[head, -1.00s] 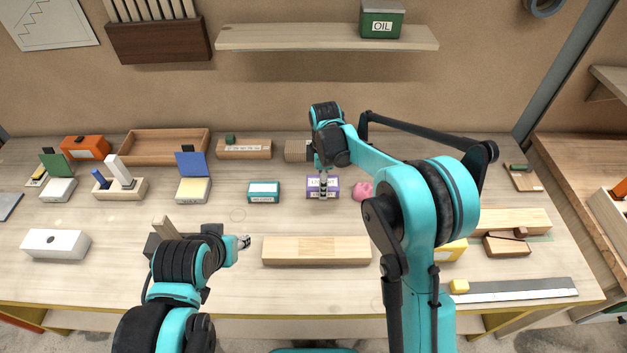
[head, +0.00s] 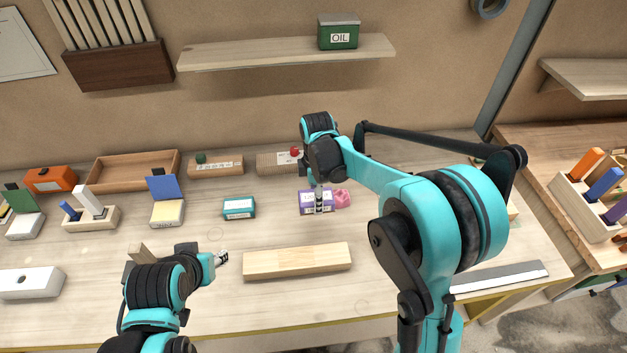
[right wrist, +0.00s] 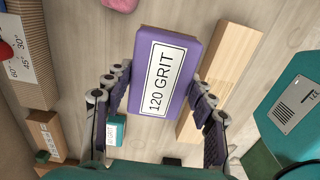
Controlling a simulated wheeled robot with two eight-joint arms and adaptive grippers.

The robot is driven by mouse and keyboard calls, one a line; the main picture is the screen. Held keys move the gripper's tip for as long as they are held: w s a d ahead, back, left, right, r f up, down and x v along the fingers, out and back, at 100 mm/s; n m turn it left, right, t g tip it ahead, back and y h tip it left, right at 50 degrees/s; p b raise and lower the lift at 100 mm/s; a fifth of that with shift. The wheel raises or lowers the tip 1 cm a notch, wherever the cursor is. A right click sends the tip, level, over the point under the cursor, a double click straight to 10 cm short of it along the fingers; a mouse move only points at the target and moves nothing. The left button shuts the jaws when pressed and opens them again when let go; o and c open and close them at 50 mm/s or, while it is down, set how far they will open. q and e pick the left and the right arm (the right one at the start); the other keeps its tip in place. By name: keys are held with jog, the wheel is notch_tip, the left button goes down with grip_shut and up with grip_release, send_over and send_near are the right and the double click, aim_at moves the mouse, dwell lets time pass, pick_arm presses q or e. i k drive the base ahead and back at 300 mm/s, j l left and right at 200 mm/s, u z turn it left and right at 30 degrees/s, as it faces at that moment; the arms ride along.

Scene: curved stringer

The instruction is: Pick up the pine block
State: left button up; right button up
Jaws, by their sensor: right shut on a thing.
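The pine block (head: 297,262), a long pale wooden bar, lies on the bench in front of my arms. It also shows in the right wrist view (right wrist: 232,62), partly hidden behind a purple sanding block (right wrist: 163,78) marked 120 GRIT. My right gripper (head: 319,196) is shut on this purple block, with a finger against each side. I cannot tell whether the purple block is clear of the bench. My left gripper (head: 222,257) is low over the bench, just left of the pine block's left end and apart from it. Its fingers are too small to read.
A pink piece (head: 342,198) sits right beside the purple block. A teal box (head: 239,208) stands left of it. A white block (head: 28,283) is at the left and a metal ruler (head: 500,276) at the right. The bench around the pine block is clear.

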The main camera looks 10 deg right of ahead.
aim_at(334, 256)
jog(key=k, duration=1)
